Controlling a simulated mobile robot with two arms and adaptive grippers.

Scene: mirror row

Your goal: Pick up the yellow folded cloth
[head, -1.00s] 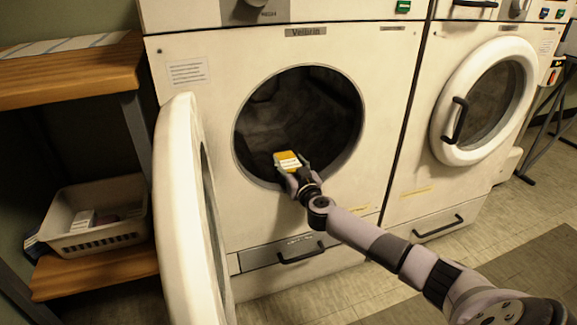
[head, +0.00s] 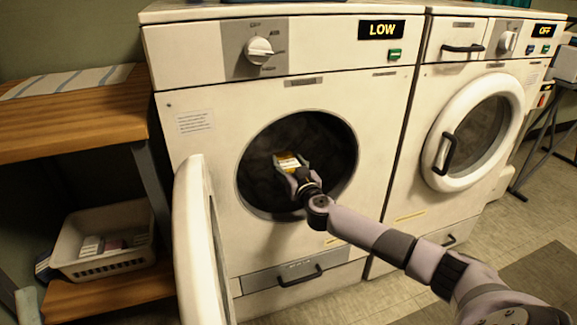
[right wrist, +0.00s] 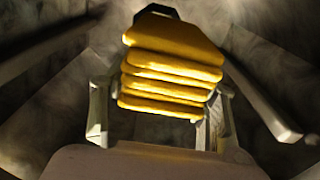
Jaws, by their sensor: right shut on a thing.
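The yellow folded cloth (head: 289,160) shows in front of the dark round opening of the left machine in the head view. In the right wrist view the cloth (right wrist: 172,68) is a stack of several thick folds between the two fingers. My right gripper (head: 293,172) is shut on it. The gripper and cloth appear near the middle of the opening; how deep they are is hard to tell. My left gripper is not in view.
The left machine's door (head: 194,240) hangs open at left. The right machine's door (head: 477,130) is shut. A wooden shelf (head: 75,122) with a folded striped cloth (head: 66,82) stands at left. A white basket (head: 102,266) with small items is on the lower shelf.

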